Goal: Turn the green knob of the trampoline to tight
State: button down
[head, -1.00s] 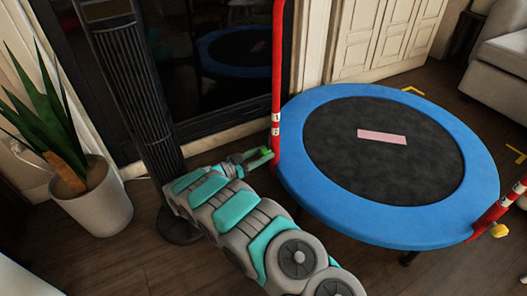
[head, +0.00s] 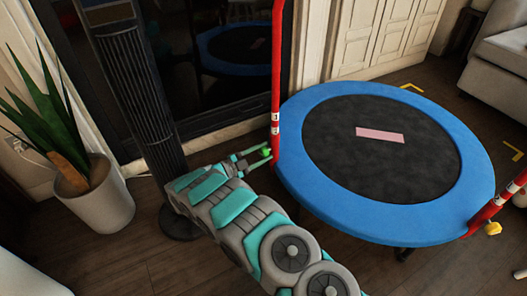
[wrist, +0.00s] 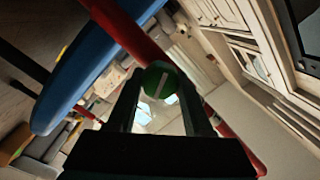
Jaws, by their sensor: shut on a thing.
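The green knob (head: 266,152) is on the red post (head: 276,100) at the left edge of the trampoline (head: 300,195). My gripper (head: 262,153) reaches the knob from the left and is shut on it, with a finger on either side. In the wrist view the knob (wrist: 158,80) sits between the fingertips (wrist: 156,92), its face marked by a tilted white line. The red post (wrist: 130,32) runs behind it. White marks show on the post near the knob, but I cannot read them.
A black tower fan (head: 140,100) stands close to my arm on the left, with a potted plant (head: 100,200) beyond it. A yellow knob (head: 493,228) is on the right post. The trampoline holds a pink strip (head: 380,135). Bare floor lies in front.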

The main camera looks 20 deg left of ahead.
jog(key=m, duration=0.4)
jog(key=shift+r+m+b, duration=0.1)
jog(key=shift+m+b, duration=0.25)
jog(key=shift+m, duration=0.35)
jog(key=shift+c, duration=1.5)
grip_release()
jog(key=v, duration=0.7)
jog(key=shift+s+a+p, duration=0.2)
jog(key=shift+s+p, duration=0.1)
jog(key=shift+p, duration=0.05)
